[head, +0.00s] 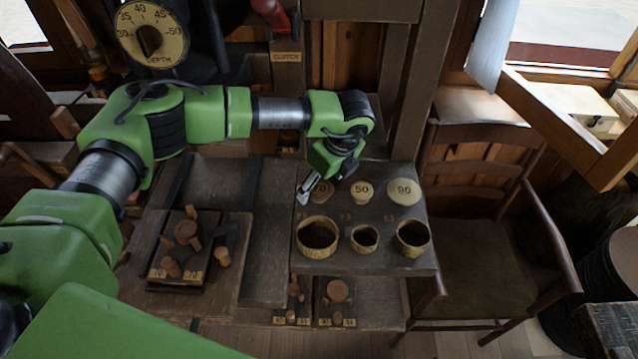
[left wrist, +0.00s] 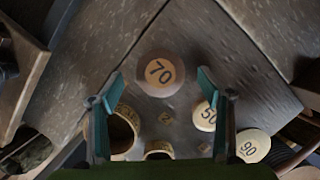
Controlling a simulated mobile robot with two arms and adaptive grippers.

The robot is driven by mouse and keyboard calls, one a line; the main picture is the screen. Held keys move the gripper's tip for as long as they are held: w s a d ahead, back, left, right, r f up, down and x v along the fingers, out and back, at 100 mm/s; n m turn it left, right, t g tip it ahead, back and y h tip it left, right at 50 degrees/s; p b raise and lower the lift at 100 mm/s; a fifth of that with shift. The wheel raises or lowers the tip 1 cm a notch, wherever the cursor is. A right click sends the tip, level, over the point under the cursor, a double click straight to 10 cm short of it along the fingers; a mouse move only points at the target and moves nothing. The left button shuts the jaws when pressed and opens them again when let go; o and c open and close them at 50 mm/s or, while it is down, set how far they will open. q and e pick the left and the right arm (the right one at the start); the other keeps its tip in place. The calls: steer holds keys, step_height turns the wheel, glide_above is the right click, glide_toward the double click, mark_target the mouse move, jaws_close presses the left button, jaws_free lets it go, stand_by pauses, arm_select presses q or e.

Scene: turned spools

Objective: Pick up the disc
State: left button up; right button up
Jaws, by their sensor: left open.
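Three round pale discs stand in a row on the small dark wooden table (head: 385,262). The disc marked 70 (head: 323,190) is at the left, partly hidden by my gripper; the disc marked 50 (head: 361,191) is in the middle and the wide disc marked 90 (head: 404,191) at the right. My left gripper (head: 307,190) is over the left end of the row. In the left wrist view the open, empty fingers (left wrist: 160,80) frame the 70 disc (left wrist: 161,74), with the 50 disc (left wrist: 205,114) and 90 disc (left wrist: 252,146) to its right. My right gripper is out of view.
Three round cork-like bowls, left (head: 317,237), middle (head: 364,238) and right (head: 412,237), stand in front of the discs. A board with turned wooden spools (head: 186,232) lies to the left. A wooden chair (head: 480,200) stands to the right. A post rises behind the table.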

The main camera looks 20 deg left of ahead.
arm_select(q)
steer(key=shift+f, duration=0.2)
steer(key=c, duration=0.9)
steer(key=shift+r, duration=0.15)
steer(key=shift+r, duration=0.2)
step_height(320, 180, up, 2)
steer(key=shift+w+r+b, duration=0.1)
steer(key=shift+b, duration=0.6)
steer(key=s+d+r+b, duration=0.1)
steer(key=s+r+b, duration=0.1)
steer(key=s+r, duration=0.1)
steer(key=s+d+r+b, duration=0.2)
steer(key=s+r, duration=0.2)
steer(key=s, duration=0.2)
steer(key=s+d+r+b, duration=0.2)
steer(key=s+r, duration=0.1)
steer(key=s, duration=0.1)
steer(key=shift+s+r, duration=0.15)
